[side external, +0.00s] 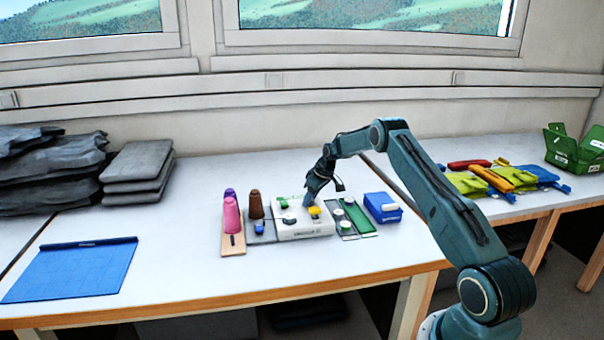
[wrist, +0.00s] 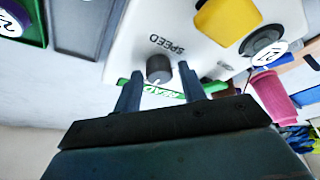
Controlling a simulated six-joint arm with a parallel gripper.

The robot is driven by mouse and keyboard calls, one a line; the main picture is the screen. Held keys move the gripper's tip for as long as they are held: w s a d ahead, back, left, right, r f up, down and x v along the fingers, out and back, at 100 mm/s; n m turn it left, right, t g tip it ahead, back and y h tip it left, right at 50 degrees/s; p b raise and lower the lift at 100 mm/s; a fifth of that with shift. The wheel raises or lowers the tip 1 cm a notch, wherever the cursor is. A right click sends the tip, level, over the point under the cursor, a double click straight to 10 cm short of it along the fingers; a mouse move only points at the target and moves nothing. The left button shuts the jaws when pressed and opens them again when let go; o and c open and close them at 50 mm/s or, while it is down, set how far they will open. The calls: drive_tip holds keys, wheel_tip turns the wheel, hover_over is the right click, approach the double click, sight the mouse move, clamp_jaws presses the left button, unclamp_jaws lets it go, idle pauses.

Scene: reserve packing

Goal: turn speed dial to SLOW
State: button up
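The speed dial (wrist: 159,69) is a small dark grey knob on a white control box (side external: 303,232), with SPEED printed beside it. Its pointer mark and any SLOW mark cannot be made out. In the wrist view my gripper (wrist: 160,70) is open, with one finger on each side of the dial and visible gaps between. In the side view my gripper (side external: 308,202) is low over the back of the box, hiding the dial there.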

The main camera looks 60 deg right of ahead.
drive_tip(key=c, duration=0.7)
drive_tip(key=shift+n, duration=0.5)
drive_tip(key=shift+w+d+n+y, duration=0.1)
drive_tip(key=shift+n+y, duration=0.6)
drive_tip(key=shift+n, duration=0.5)
drive_tip(key=shift+w+r+n+y, duration=0.1)
drive_tip(key=shift+w+n+y, duration=0.2)
drive_tip(key=shift+n, duration=0.7)
drive_tip(key=shift+s+n, duration=0.15)
drive_tip(key=shift+n, duration=0.25)
drive_tip(key=o, duration=1)
drive_tip(key=shift+s, duration=0.1)
